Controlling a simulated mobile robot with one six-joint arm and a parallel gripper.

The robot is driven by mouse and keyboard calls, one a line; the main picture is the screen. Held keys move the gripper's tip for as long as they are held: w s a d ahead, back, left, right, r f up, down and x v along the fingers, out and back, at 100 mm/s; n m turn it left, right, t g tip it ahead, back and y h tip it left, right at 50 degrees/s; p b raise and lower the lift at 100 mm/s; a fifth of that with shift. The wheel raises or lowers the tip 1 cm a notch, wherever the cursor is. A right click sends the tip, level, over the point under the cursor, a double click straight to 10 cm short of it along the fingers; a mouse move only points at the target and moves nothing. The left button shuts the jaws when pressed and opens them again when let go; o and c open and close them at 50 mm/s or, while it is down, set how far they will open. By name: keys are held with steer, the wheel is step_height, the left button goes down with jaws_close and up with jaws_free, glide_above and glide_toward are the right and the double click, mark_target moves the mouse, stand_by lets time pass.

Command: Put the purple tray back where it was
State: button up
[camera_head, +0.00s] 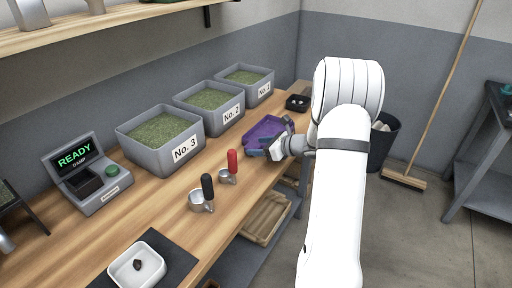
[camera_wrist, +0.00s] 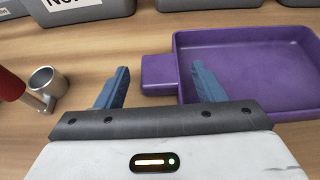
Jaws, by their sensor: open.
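The purple tray (camera_head: 268,130) lies flat on the wooden counter, beside the bins No. 2 and No. 1. In the wrist view the tray (camera_wrist: 250,62) is empty where it shows, and its handle tab (camera_wrist: 158,73) points left. My gripper (camera_head: 262,148) is at the tray's near edge. In the wrist view the open blue fingers of my gripper (camera_wrist: 160,88) stand on either side of the tab, the right finger overlapping the tray's near left corner in the picture. I cannot tell whether the fingers touch the tray.
Grey bins No. 3 (camera_head: 160,158), No. 2 (camera_head: 206,122) and No. 1 (camera_head: 246,97) line the back. A red-handled scoop (camera_head: 230,172) and a black-handled scoop (camera_head: 201,199) stand left of my gripper. A small black tray (camera_head: 297,103) is at the far end.

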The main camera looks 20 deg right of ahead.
steer(key=v, duration=1.1)
steer(key=s+a+r+n+g, duration=0.1)
steer(key=s+a+n+g, duration=0.2)
steer(key=s+a+n, duration=0.4)
steer(key=s+a+r+n+g, duration=0.25)
steer(key=a+n+g, duration=0.2)
steer(key=a, duration=0.45)
steer(key=s+a+r+n+h, duration=0.1)
steer(key=s+a+n+h, duration=0.2)
steer(key=s+n+h, duration=0.5)
steer(key=s+n, duration=0.7)
steer(key=n, duration=0.2)
steer(key=shift+s+g, duration=0.35)
steer(key=shift+s, duration=0.05)
steer(key=shift+a, duration=0.1)
steer(key=p+v, duration=0.2)
steer(key=v, duration=0.1)
steer(key=p+v, duration=0.1)
steer(key=p, duration=0.1)
steer(key=shift+w+r, duration=0.3)
steer(key=shift+r, duration=0.05)
